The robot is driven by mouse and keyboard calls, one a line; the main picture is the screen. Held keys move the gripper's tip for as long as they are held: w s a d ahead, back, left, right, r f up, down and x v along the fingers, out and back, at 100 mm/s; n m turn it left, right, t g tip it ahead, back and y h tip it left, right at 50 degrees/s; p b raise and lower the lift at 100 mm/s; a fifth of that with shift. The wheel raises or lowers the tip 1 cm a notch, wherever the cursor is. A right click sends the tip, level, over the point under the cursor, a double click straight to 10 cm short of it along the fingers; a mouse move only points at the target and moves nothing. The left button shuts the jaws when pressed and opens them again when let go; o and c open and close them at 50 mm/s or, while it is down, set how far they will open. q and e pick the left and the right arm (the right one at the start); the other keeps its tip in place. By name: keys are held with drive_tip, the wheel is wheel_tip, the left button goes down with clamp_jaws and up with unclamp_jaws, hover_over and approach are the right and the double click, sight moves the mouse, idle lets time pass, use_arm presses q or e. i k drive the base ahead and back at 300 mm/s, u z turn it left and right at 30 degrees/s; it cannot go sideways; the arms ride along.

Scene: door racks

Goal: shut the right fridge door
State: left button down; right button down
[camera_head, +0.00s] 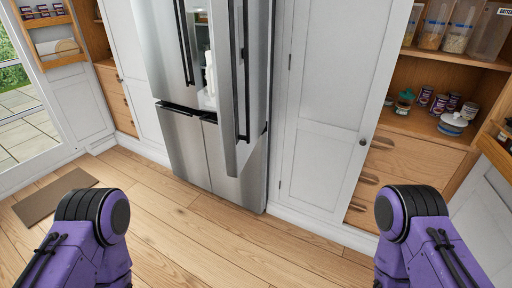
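A stainless steel fridge (187,150) stands against the back wall, left of centre. Its right door (254,60) is swung part way out toward me, with its dark handle on the outer face. Through the gap, the lit inside and a white bottle (210,74) show. The left door (157,50) looks shut, with a dark vertical handle. The lower drawers look shut. Purple links of my two arms show at the bottom left and bottom right, well apart from the fridge. Neither gripper is in view.
A tall white cupboard door (325,110) stands right of the fridge. Open wooden shelves (422,122) with jars and containers are at the far right. A brown mat (55,197) lies at the left by a glass door. The wooden floor (215,235) before the fridge is clear.

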sight(241, 85)
drive_tip(key=u, duration=0.65)
drive_tip(key=i, duration=1.1)
drive_tip(key=z, duration=1.05)
